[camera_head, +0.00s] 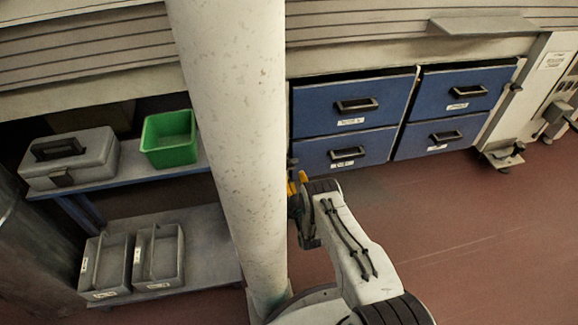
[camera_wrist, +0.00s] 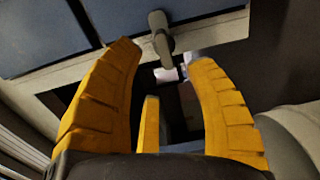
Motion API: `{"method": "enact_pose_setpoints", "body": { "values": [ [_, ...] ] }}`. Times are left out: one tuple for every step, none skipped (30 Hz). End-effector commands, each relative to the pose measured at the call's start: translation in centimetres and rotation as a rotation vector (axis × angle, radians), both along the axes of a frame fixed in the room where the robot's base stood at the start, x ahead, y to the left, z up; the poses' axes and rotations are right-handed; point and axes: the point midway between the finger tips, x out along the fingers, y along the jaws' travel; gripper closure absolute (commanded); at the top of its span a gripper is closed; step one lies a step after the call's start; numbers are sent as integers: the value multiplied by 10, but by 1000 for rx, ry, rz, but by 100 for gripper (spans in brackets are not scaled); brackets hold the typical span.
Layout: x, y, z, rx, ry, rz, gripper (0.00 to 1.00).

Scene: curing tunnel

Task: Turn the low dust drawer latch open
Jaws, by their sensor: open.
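A grey latch (camera_wrist: 161,38) with a rounded knob and short lever shows at the top middle of the wrist view, at the lower edge of blue panels (camera_wrist: 40,35). My gripper (camera_wrist: 167,57) is open, its yellow fingers on either side of the latch's lower end. Nothing is held, and I cannot tell whether a finger touches the latch. In the head view my gripper (camera_head: 297,184) is low by the left side of the lower left blue drawer (camera_head: 312,157), partly hidden by my arm. The latch cannot be made out clearly there.
Several blue drawers with black handles fill the cabinet, including the upper right one (camera_head: 432,88). A shelf unit at left holds a grey case (camera_head: 75,160), a green bin (camera_head: 168,155) and two grey trays (camera_head: 104,268). The red floor (camera_head: 470,240) at right is clear.

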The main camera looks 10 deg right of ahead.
Motion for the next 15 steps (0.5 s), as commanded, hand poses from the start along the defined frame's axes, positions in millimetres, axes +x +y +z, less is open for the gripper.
{"method": "enact_pose_setpoints", "body": {
  "values": [
    [1, 0, -2, -4, -6, 0, 50],
    [3, 0, -2, -6, -8, 0, 50],
    [5, 0, -3, -7, -11, 0, 50],
    [8, 0, -3, -8, -11, 0, 50],
    [11, 0, -4, -8, -11, 0, 50],
    [17, 0, -4, -8, -12, 0, 50],
    [21, 0, -4, -8, -12, 0, 50],
    [25, 0, -4, -7, -12, 0, 50],
    [30, 0, -4, -7, -12, 0, 50],
    [34, 0, -4, -7, -12, 0, 50],
    [37, 0, -5, -7, -11, 0, 50],
    [42, 0, -4, -7, -11, 0, 50],
    [46, 0, -4, -7, -11, 0, 50],
    [49, 0, -4, -6, -10, 0, 50],
    [53, 0, -4, -6, -11, 0, 50]
  ]
}}
